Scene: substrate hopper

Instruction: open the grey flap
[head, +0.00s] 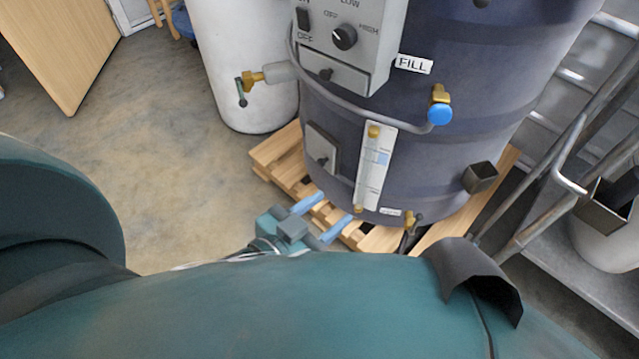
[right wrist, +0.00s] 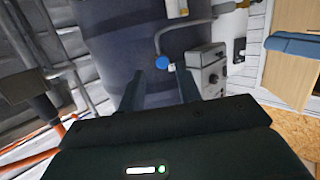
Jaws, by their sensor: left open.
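A small grey square flap (head: 321,149) with a dark knob sits low on the dark blue-grey drum (head: 430,130), left of the white gauge strip. It looks closed. Another grey panel with a knob (head: 336,73) is at the bottom of the control box (head: 345,30). My left gripper (head: 336,206) is open and empty, with blue fingers pointing up and right. It is below the small flap and apart from it in the picture. My right gripper (right wrist: 160,84) is open in the right wrist view, with the drum beyond its fingers and nothing between them.
The drum stands on a wooden pallet (head: 275,160). A blue-capped valve (head: 440,112) and a curved pipe are on its front. A white tank (head: 235,70) stands to the left, and metal rails (head: 560,160) are at the right. The floor (head: 170,170) at the left is clear.

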